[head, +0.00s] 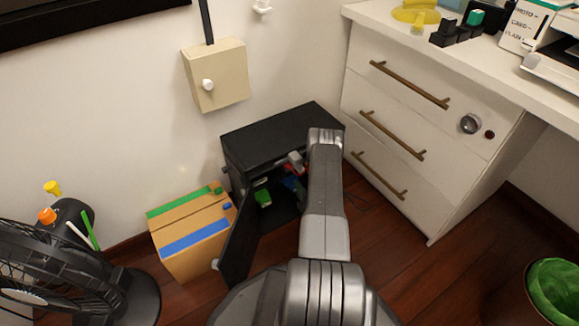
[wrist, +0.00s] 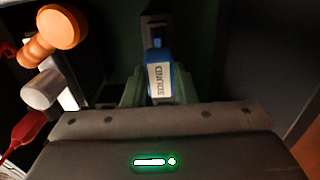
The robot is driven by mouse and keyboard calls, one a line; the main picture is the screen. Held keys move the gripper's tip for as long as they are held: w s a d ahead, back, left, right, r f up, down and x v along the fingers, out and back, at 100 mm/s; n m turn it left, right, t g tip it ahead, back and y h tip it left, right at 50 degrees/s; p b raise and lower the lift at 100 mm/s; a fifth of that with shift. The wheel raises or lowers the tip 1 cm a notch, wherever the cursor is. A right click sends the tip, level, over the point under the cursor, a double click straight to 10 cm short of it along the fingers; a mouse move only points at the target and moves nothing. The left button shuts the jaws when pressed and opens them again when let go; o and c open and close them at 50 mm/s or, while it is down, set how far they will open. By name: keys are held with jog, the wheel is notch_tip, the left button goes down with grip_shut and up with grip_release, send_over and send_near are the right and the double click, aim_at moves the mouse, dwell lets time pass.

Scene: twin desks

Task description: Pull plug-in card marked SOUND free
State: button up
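The SOUND card (wrist: 160,79) is blue with a white label, its lettering turned sideways, in the middle of the wrist view. A dark upright fitting (wrist: 156,32) with a small blue patch is right behind it. My gripper (wrist: 160,92) has one greenish finger on each side of the card, very close to it. I cannot tell whether the fingers press on the card or leave a thin gap. In the head view, my arm reaches into the open black cabinet (head: 270,140) and hides the card and fingertips.
An orange knob-shaped thing (wrist: 55,30), a white cylinder (wrist: 41,88) and a red thing (wrist: 29,127) are at the wrist view's left. The cabinet door (head: 240,240) hangs open. A cardboard box (head: 190,230) and fan (head: 60,270) stand left; white drawers (head: 430,120) stand right.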

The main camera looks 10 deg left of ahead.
grip_shut()
jog(key=shift+o, duration=0.6)
grip_release()
grip_shut()
jog(key=shift+v, duration=0.95)
jog(key=p+v, duration=0.1)
jog(key=v, duration=0.3)
